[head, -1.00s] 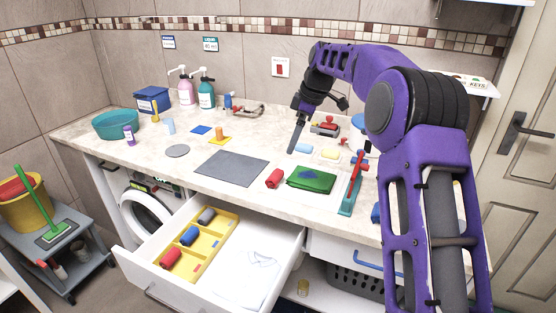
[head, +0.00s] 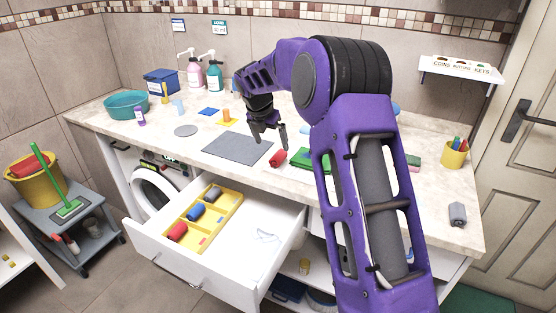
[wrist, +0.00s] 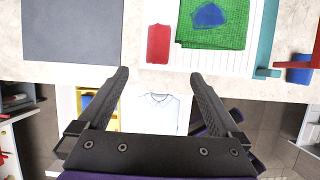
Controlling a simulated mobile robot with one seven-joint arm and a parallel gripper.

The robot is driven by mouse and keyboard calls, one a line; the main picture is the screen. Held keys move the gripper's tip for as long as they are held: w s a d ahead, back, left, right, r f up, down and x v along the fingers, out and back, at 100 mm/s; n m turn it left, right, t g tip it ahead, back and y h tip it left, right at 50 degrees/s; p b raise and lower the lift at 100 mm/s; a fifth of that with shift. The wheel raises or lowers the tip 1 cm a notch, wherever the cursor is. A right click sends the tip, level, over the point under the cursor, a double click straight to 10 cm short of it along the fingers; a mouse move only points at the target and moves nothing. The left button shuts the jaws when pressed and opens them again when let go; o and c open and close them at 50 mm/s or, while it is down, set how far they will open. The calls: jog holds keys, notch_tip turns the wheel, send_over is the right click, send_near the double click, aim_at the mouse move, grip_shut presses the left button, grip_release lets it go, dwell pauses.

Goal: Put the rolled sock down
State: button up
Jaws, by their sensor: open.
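My gripper (head: 271,144) is open and empty above the counter's front part, just left of and above a red rolled sock (head: 278,159). The red sock lies on the counter beside a folded green cloth (head: 303,157); in the wrist view the sock (wrist: 158,44) is beyond my fingertips (wrist: 160,75), not between them. More rolled socks lie in the yellow divided tray (head: 190,237) in the open drawer: a red one (head: 177,231), a blue one (head: 196,211) and a grey one (head: 213,193), each in its own compartment. A grey roll (head: 457,214) lies at the counter's right.
The open white drawer (head: 222,283) juts out below the counter and also holds a white folded shirt (wrist: 158,113). A grey mat (head: 238,148) lies left of my gripper. A yellow pen cup (head: 455,154) stands at the right. My arm hides part of the counter.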

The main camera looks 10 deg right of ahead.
aim_at(275, 158)
jog(key=shift+a+x, duration=0.2)
jog(key=shift+x, duration=4.5)
